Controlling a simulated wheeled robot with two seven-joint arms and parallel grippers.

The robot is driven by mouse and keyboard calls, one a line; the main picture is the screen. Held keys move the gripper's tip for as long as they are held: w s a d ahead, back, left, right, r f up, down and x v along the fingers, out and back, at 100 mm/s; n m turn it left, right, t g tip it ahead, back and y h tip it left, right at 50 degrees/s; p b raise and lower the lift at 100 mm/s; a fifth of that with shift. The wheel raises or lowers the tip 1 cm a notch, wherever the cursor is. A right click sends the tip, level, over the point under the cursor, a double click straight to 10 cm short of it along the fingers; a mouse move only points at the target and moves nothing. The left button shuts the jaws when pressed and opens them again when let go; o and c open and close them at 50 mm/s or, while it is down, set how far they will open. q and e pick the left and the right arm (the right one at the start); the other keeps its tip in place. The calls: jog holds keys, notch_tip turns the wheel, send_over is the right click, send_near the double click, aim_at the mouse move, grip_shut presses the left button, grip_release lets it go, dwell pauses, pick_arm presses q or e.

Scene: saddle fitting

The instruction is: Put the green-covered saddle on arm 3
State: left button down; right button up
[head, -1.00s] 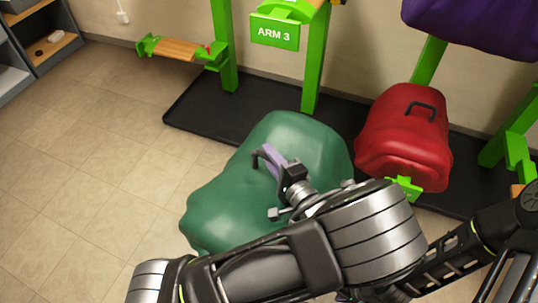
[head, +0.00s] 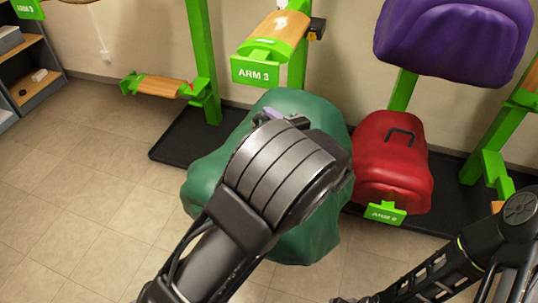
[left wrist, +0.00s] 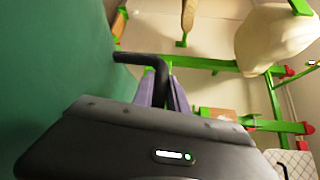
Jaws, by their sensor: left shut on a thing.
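The green-covered saddle (head: 310,115) hangs from my left gripper (head: 272,116) in the middle of the head view, in front of the rack. My left wrist hides much of the saddle and most of the grip. In the left wrist view the jaws (left wrist: 163,90) are shut on a dark bent handle (left wrist: 145,58) beside the green cover (left wrist: 60,60). Arm 3 (head: 273,38), a wooden-topped green arm with an "ARM 3" sign (head: 255,71), is bare and stands above and behind the saddle. My right gripper is not in view.
A red-covered saddle (head: 395,165) sits on a lower arm close to the right of the green one. A purple-covered saddle (head: 455,40) is at upper right. An empty low arm (head: 165,88) is at left. A black mat (head: 185,145) lies under the rack; the left floor is clear.

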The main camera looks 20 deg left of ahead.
pick_arm(q)
jog(key=w+a+r+p, duration=0.1)
jog(key=a+r, duration=0.4)
jog(key=r, duration=0.3)
jog(key=w+a+r+n+g+p, duration=0.1)
jog(key=w+a+r, duration=0.1)
jog(key=a+r, duration=0.3)
jog(key=w+a+r+y+p, duration=0.1)
jog(key=a+r, duration=0.4)
jog(key=r, duration=0.5)
jog(key=shift+w+r+g, duration=0.3)
jog(key=shift+w+r, duration=0.05)
jog(key=shift+w, duration=0.2)
